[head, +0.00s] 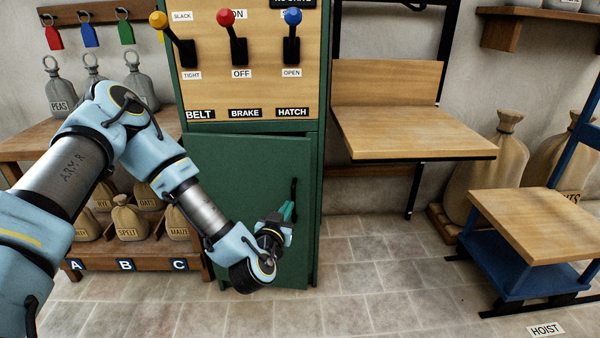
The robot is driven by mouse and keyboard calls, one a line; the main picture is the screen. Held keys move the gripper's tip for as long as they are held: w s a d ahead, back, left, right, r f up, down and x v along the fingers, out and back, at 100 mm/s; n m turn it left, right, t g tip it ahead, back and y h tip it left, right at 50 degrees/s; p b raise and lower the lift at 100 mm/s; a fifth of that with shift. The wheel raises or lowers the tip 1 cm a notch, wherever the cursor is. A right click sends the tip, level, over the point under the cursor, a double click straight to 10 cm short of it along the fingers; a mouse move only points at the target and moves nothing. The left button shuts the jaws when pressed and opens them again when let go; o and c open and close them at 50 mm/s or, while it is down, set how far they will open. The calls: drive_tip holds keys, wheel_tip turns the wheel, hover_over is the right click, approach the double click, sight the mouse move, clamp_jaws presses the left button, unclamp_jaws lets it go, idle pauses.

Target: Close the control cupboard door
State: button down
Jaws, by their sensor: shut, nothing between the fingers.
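The green control cupboard door (235,165) is in the lower half of the green cabinet in the head view. It appears slightly ajar, with a thin dark gap along its top edge. Its black upright handle (294,190) is near the door's right edge. My gripper (289,211) has teal fingers and is in front of the door's right side, close to the lower part of the handle. The fingers are shut and empty. I cannot tell whether they touch the door or handle. My arm hides the door's lower left part.
Above the door is a panel (215,88) with three levers. A shelf with sacks (130,222) stands at left. A fold-down wooden table (405,135) and a blue hoist platform (540,225) are at right. The tiled floor (370,270) between them is clear.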

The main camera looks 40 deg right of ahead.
sight(302, 174)
drive_tip(key=w+d, duration=0.2)
drive_tip(key=d, duration=0.1)
drive_tip(key=w+d+n+t, duration=0.1)
drive_tip(key=w+d, duration=0.1)
drive_tip(key=d, duration=0.2)
drive_tip(key=w+d+r+t+p, duration=0.1)
drive_tip(key=w+d, duration=0.1)
drive_tip(key=d, duration=0.1)
drive_tip(key=shift+w+d+r+n, duration=0.1)
drive_tip(key=shift+w+d+n, duration=0.1)
drive_tip(key=shift+d+n, duration=0.15)
drive_tip(key=shift+t, duration=0.3)
